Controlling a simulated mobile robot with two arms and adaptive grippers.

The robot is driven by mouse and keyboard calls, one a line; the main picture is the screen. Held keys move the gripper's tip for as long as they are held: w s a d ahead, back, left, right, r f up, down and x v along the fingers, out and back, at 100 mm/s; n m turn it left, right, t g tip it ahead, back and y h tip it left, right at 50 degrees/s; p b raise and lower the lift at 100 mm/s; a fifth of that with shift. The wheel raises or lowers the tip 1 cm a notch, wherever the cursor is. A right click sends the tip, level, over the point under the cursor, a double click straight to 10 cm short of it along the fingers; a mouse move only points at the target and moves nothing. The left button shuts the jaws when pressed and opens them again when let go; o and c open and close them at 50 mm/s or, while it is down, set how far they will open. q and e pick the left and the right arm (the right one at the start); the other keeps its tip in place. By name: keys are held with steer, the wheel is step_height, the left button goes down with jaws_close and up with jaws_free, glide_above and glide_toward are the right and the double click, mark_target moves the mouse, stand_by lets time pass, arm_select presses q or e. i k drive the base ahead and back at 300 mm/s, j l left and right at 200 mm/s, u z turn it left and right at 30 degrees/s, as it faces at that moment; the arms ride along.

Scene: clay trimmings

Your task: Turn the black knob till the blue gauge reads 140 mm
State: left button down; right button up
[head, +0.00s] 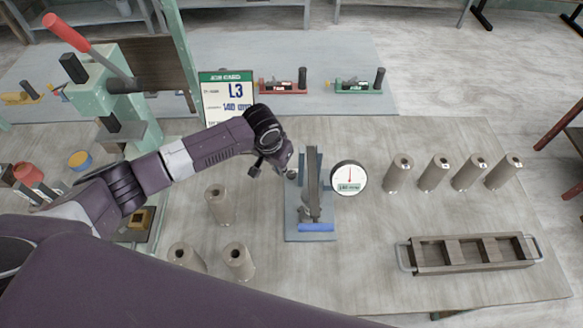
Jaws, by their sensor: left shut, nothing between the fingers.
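The blue gauge (318,228) stands on the table in the middle of the head view, a grey-blue base with an upright slide and a bright blue strip at its front. A round white dial (349,178) is at its right side; its red needle points about straight up and a green label below seems to read 140 mm. A small dark round part, seemingly the black knob (292,174), is at the gauge's left side. My left gripper (283,164) is shut beside it, at its upper left; I cannot tell whether they touch. My right gripper is out of view.
A sign (227,97) reading L3 and 140 mm stands behind my left arm. Several clay cylinders stand right of the dial, others (218,205) at left. A wooden tray (470,253) lies front right. A green press (110,90) with red handle stands at left.

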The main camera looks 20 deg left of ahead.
mark_target(313, 187)
steer(key=k+l, duration=0.2)
steer(key=k, duration=0.3)
steer(key=k+l, duration=0.25)
steer(key=k, duration=0.2)
steer(key=k+l, duration=0.2)
steer(key=k, duration=0.3)
